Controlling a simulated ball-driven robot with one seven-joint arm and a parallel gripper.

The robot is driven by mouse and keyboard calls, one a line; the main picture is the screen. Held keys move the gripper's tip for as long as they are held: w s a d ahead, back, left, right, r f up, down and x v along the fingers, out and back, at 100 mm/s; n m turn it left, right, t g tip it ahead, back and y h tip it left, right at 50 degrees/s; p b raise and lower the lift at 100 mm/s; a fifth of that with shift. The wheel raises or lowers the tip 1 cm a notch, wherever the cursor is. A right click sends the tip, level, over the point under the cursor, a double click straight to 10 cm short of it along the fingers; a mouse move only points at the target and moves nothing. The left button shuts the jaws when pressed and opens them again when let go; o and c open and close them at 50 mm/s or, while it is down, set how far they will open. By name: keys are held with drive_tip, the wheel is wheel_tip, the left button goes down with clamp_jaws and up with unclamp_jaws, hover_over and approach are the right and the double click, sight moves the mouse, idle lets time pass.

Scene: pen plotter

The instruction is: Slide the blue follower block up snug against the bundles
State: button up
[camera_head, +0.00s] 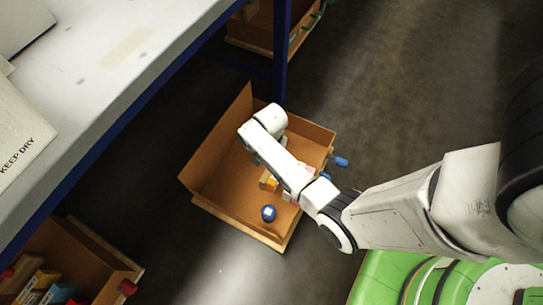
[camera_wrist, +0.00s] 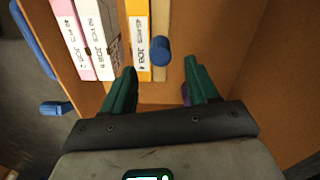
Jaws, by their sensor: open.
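In the wrist view a tan upright strip with a round blue knob (camera_wrist: 161,51) stands beside the yellow-edged bundle (camera_wrist: 139,40); I take it for the follower block. It looks close against that bundle, but any thin gap cannot be told. Left of it stand a white bundle (camera_wrist: 98,38) and a pink bundle (camera_wrist: 72,38). My gripper (camera_wrist: 160,66) is open, its green fingers on either side of the knob, apparently not touching it. In the head view my arm hides most of the bundles; a round blue thing with a pale top (camera_head: 268,213) shows in the box.
The open cardboard box (camera_head: 217,160) has raised walls around the gripper. Blue handles (camera_head: 340,161) stick out on its right side. A grey shelf (camera_head: 120,60) with a blue post (camera_head: 281,50) stands at upper left. Another box (camera_head: 100,250) sits at lower left.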

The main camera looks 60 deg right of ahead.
wheel_tip(320, 180, down, 6)
drive_tip(key=shift+r+b, duration=0.1)
drive_tip(key=shift+b, duration=1.15)
clamp_jaws()
